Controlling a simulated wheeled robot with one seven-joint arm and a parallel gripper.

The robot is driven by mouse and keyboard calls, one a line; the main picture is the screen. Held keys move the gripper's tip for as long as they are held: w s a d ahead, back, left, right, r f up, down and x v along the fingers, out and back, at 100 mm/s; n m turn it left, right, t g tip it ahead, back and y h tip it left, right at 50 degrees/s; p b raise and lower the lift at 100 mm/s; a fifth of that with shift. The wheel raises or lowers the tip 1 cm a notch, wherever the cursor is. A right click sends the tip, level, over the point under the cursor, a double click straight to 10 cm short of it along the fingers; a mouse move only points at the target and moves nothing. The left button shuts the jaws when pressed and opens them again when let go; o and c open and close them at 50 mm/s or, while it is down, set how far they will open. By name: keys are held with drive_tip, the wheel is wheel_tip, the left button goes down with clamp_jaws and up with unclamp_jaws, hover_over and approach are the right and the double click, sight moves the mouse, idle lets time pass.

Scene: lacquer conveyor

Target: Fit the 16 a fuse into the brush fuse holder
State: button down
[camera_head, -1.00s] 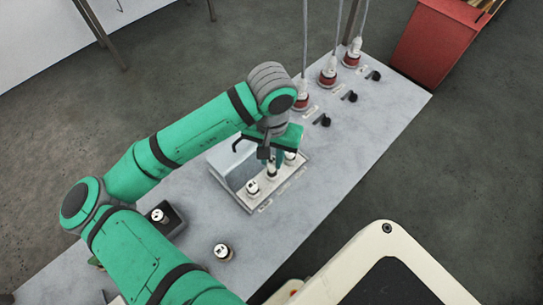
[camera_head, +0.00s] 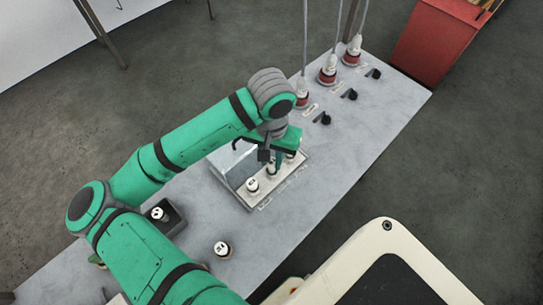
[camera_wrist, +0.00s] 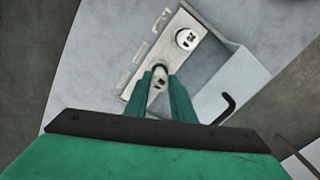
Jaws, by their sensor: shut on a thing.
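The fuse holder block (camera_head: 240,196) is a pale metal strip with a row of seats on the grey bench; it also shows in the wrist view (camera_wrist: 134,96). My gripper (camera_head: 273,165) is over its middle seat. In the wrist view my green fingers (camera_wrist: 160,82) are shut on a white-topped fuse (camera_wrist: 160,72). That fuse is upright at the middle seat; whether it is fully seated is hidden. A white fuse (camera_head: 252,185) stands in the near seat, and another (camera_head: 290,157) at the far seat is partly hidden.
A loose fuse (camera_head: 222,249) stands on the bench. Another fuse (camera_head: 158,214) is in a dark box (camera_head: 174,221). A cover with a dark handle (camera_wrist: 228,105) adjoins the holder. Red-and-white corded plugs (camera_head: 328,75) and black knobs (camera_head: 349,95) line the far end.

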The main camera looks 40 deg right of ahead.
drive_tip(key=shift+f, duration=1)
drive_tip(key=c, duration=1.4)
unclamp_jaws()
drive_tip(key=shift+c, duration=0.2)
drive_tip(key=shift+r, duration=0.1)
wheel_tip(320, 180, up, 10)
drive_tip(key=shift+r, duration=0.25)
